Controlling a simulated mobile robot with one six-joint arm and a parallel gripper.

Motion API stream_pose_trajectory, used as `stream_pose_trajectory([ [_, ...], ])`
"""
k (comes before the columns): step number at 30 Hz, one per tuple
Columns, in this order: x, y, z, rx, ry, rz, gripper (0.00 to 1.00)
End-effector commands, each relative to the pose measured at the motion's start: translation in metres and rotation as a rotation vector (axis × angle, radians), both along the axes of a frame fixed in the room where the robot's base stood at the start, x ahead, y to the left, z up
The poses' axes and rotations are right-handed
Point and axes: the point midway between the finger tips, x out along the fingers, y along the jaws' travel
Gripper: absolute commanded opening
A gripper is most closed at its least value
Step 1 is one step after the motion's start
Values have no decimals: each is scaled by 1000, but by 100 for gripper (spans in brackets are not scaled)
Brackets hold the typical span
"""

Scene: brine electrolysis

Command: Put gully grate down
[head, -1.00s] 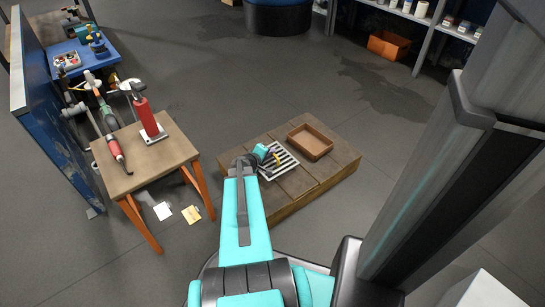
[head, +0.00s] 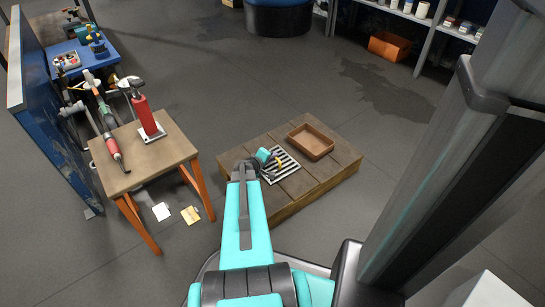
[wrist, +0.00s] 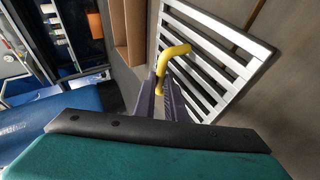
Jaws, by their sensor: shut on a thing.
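The gully grate (head: 291,167) is a pale slatted panel with a yellow handle, at the low wooden platform in the head view. It fills much of the upper right of the wrist view (wrist: 247,78). My gripper (head: 276,160) is over the grate. In the wrist view my gripper's purple fingers (wrist: 168,92) are shut on the yellow handle. The grate lies close to the platform's planks, left of a brown tray. I cannot tell whether it touches the planks. My gripper and arm hide part of its near side.
The wooden platform (head: 325,173) carries an open brown tray (head: 311,141) right behind the grate. A small wooden table (head: 150,166) with a red device (head: 146,115) stands to the left. Open floor lies beyond the platform. Shelves and an orange bin (head: 389,46) stand at the back right.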

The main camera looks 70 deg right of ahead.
Motion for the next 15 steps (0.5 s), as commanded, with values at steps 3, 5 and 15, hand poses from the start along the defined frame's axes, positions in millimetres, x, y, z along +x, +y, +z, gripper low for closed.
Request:
stream_pose_trajectory([
  [3, 0, 0, -1, -1, 0, 0, 0],
  [5, 0, 0, -2, 0, 0, 0, 14],
  [15, -1, 0, -1, 0, 0, -1, 29],
])
